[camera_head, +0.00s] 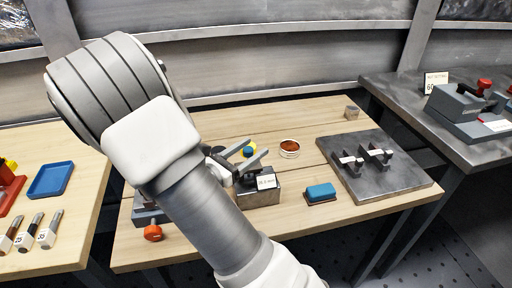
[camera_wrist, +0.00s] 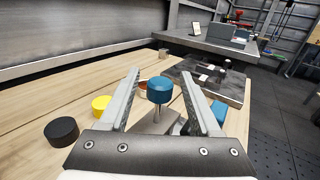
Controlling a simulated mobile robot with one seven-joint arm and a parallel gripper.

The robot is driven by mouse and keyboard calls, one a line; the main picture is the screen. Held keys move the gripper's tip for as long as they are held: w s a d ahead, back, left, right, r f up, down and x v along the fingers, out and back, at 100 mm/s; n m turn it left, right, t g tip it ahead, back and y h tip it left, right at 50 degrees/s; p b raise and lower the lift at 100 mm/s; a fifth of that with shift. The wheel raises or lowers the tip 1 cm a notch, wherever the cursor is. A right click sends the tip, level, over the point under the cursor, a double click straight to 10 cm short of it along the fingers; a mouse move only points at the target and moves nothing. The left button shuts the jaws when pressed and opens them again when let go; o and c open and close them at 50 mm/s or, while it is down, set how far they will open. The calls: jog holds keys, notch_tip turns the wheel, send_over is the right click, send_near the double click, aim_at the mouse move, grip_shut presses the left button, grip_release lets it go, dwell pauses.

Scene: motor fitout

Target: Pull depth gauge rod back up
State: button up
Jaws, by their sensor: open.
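My gripper (camera_wrist: 160,75) is open, with its two long grey fingers spread apart. In the wrist view a round blue knob (camera_wrist: 160,90) stands between the fingers, with gaps on both sides. In the head view my gripper (camera_head: 257,148) is over the wooden table, just above a dark metal block (camera_head: 262,194) with a white label (camera_head: 266,181).
A yellow disc (camera_wrist: 102,105) and a black disc (camera_wrist: 62,131) lie left of my fingers. A blue block (camera_head: 320,193), a reddish round dish (camera_head: 290,147) and a dark plate with fixtures (camera_head: 400,187) lie to the right. Bare wood lies between them.

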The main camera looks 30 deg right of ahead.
jog(key=shift+x, duration=1.1)
grip_shut()
dwell(0.7)
